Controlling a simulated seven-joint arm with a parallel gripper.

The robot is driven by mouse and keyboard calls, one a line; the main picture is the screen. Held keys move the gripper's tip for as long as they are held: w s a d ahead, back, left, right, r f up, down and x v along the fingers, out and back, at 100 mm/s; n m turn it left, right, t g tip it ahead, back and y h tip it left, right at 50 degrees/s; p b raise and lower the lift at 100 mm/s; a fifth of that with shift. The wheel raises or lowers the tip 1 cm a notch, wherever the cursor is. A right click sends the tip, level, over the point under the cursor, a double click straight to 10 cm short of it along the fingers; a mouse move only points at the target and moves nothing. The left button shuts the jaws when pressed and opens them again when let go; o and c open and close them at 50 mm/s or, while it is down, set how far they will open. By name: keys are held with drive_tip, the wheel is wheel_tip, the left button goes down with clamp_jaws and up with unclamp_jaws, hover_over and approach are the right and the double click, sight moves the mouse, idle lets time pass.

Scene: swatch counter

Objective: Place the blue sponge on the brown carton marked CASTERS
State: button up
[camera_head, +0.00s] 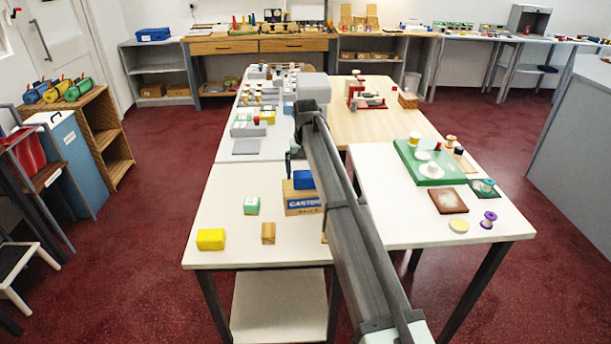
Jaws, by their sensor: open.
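The blue sponge (303,179) appears to rest on top of the brown carton (299,205), which reads "CASTE…" on its front before my arm cuts off the view. The carton stands on the cream table (225,198). My gripper (289,167) is open, close to the sponge's left side and partly above it. Whether a fingertip touches the sponge is too small to tell.
A green-and-white block (251,205), a yellow block (211,240) and a wooden block (268,233) stand left and in front of the carton. A white table (386,209) with a green board (432,172) lies to the right. The table's left part is mostly clear.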

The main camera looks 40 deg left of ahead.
sight(306, 174)
wheel_tip(306, 174, up, 10)
drive_tip(key=shift+r, duration=0.15)
idle(0.5)
